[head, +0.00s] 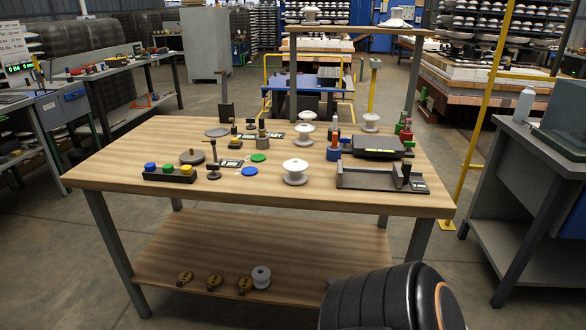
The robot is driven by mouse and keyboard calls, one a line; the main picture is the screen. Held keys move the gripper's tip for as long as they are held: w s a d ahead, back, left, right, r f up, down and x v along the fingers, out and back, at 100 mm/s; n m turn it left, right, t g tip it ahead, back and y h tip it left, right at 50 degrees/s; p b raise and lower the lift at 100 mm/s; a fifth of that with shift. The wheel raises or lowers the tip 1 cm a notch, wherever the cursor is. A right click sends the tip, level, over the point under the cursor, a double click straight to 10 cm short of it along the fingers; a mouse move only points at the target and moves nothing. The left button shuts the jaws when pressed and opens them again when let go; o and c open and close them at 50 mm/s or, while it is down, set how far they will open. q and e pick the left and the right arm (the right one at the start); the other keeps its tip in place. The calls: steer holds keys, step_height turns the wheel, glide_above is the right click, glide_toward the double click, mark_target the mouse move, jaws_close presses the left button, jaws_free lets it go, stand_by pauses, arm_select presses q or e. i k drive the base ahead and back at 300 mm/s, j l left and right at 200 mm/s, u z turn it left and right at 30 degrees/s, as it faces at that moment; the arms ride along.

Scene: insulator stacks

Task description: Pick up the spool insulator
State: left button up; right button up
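Several white spool-shaped insulators stand upright on the wooden workbench (120,175). The nearest and largest spool insulator (295,172) is near the front middle of the top, left of a dark grey fixture. A greyish-white spool (261,277) is on the lower shelf. I cannot tell which one the task names. Neither of my grippers is in view, and none of these pieces is seen held.
The dark fixture (375,179) and a dark box (378,147) crowd the right side. A block with coloured buttons (170,174), green (258,158) and blue (250,171) discs are to the left. A grey table (545,150) stands right.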

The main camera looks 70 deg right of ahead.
mark_target(295, 167)
steer(key=z, duration=2.2)
